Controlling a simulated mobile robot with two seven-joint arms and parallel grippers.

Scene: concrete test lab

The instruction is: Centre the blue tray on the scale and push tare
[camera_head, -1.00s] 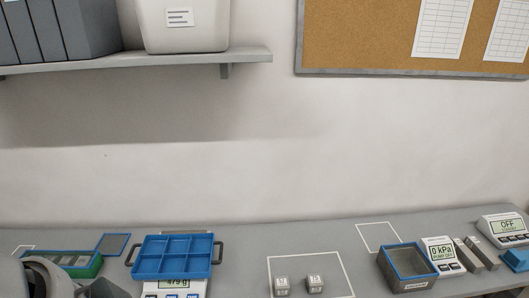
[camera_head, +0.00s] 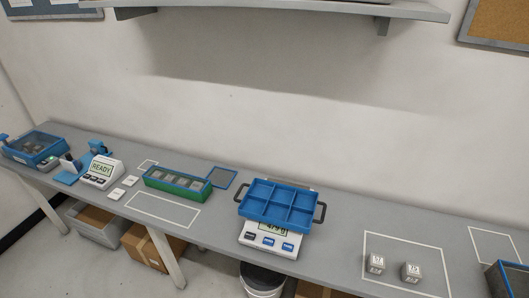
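The blue tray (camera_head: 269,206) has several compartments, all looking empty, and a dark handle at each end. It lies on top of the white scale (camera_head: 259,249), hiding the weighing surface, so I cannot tell exactly how well it is centred. The scale's display (camera_head: 272,229) shows a reading that looks like 479 g, partly cut by the tray's front edge. Blue and dark buttons (camera_head: 268,240) lie along the scale's front and are uncovered. Neither of my grippers is in view.
Left of the scale are a green-and-blue box (camera_head: 177,185), a device reading READY (camera_head: 101,171) and a blue-rimmed bin (camera_head: 36,148). Two small grey weights (camera_head: 410,272) stand in a white outline to the right. A shelf (camera_head: 290,8) hangs above. The bench front beside the scale is clear.

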